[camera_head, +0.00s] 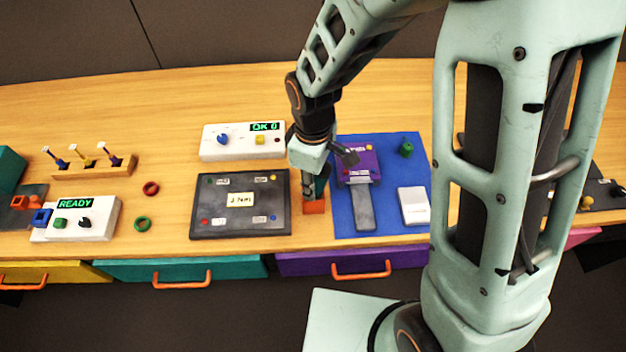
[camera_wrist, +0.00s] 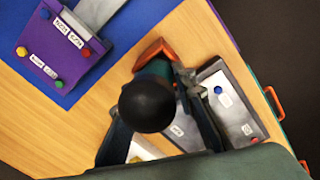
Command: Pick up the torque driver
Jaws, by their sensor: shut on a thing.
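The torque driver has a round black knob (camera_wrist: 146,106) that fills the middle of the wrist view, with a teal part (camera_wrist: 156,70) showing beyond it. In the head view, a bit of teal (camera_head: 322,181) shows beside my gripper (camera_head: 311,188). My gripper is shut on the driver, with one finger on each side of the knob in the wrist view. An orange block (camera_head: 314,207) is directly below; it also shows in the wrist view (camera_wrist: 153,50). The driver's lower end is hidden, so I cannot tell whether it touches the block.
A dark panel (camera_head: 213,231) lies close to the left. A blue mat (camera_head: 393,148) with a purple device (camera_head: 366,161) and a white box (camera_head: 413,205) lies close to the right. White instruments (camera_head: 210,146) and a wooden rack (camera_head: 118,168) stand farther left. Drawers line the bench front.

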